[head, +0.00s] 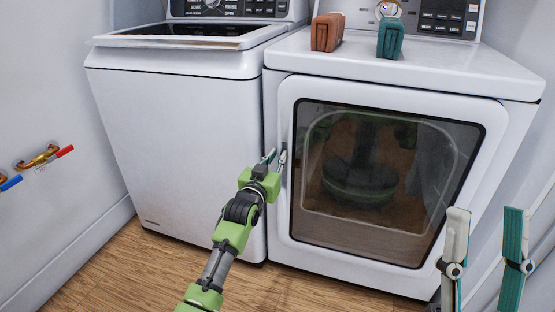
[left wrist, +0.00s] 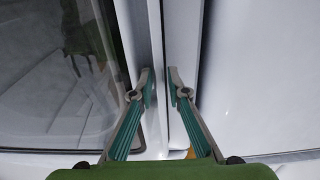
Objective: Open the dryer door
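The white dryer (head: 395,60) stands on the right, and its door (head: 287,215) with a dark window (head: 385,180) is closed. My left gripper (head: 276,158) is at the left edge of the door, about mid-height. In the left wrist view its two teal-padded fingers (left wrist: 160,85) are partly apart. White panel edges and a narrow seam show between and beyond them; I cannot tell whether they touch the door. My right gripper (head: 485,240) is open and empty, in front of the dryer's lower right side.
A white washer (head: 175,130) stands close on the left, a narrow gap from the dryer. A brown block (head: 327,32) and a teal block (head: 390,38) rest on the dryer top. Valves (head: 38,157) are on the left wall. Wood floor (head: 130,270) in front is clear.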

